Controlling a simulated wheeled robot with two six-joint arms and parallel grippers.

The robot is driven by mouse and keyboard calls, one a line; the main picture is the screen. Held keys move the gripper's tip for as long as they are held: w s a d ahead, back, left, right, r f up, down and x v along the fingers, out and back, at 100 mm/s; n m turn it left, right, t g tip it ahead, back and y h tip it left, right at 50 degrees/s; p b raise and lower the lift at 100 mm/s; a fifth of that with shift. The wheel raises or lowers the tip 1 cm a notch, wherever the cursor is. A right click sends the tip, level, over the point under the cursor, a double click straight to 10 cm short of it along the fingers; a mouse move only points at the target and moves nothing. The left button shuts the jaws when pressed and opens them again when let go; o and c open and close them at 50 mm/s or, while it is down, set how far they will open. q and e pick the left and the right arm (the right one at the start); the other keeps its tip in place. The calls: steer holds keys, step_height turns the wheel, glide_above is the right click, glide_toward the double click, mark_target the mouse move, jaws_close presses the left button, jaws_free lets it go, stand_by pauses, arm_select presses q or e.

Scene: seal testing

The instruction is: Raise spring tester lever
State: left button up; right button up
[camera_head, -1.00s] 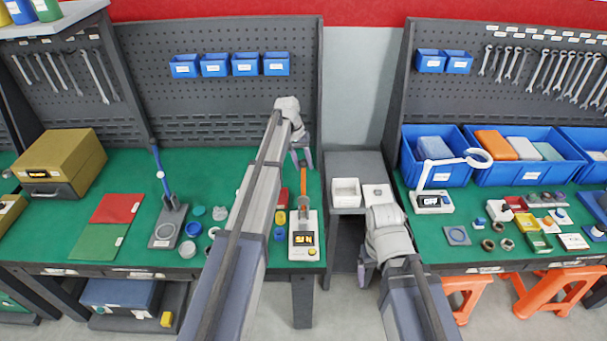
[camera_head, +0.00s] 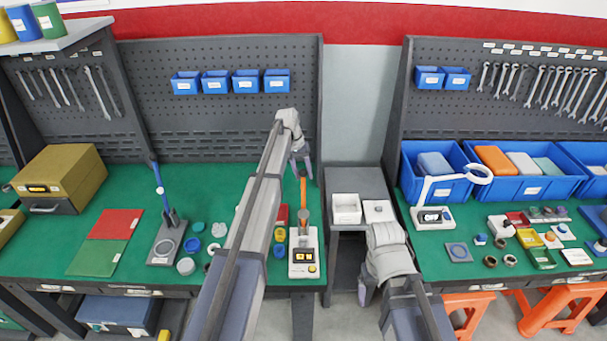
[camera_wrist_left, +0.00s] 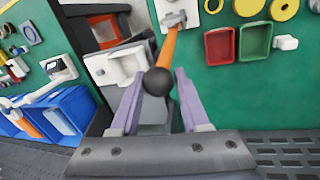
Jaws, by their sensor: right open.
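The spring tester (camera_head: 305,250) is a white device with a small lit display at the front edge of the left bench. Its orange lever (camera_head: 302,213) stands up from the body. My left gripper (camera_head: 301,166) is above the lever's top end. The orange shaft (camera_wrist_left: 169,48) runs from the knob to the tester's body. My right gripper (camera_head: 369,283) is open, low between the benches, partly hidden by its wrist.
A grey cabinet (camera_head: 346,178) with white boxes stands between the benches. A blue-levered press (camera_head: 167,243) and small parts lie left of the tester. Red and green bins (camera_wrist_left: 255,42) sit close beside it. A white ring-armed device (camera_head: 434,216) stands on the right bench.

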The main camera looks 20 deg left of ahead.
arm_select(q)
steer(key=o, duration=0.4)
steer(key=shift+w+a, duration=0.1)
steer(key=shift+r, duration=0.1)
steer(key=p+v, duration=0.7)
steer(key=shift+r+p, duration=0.3)
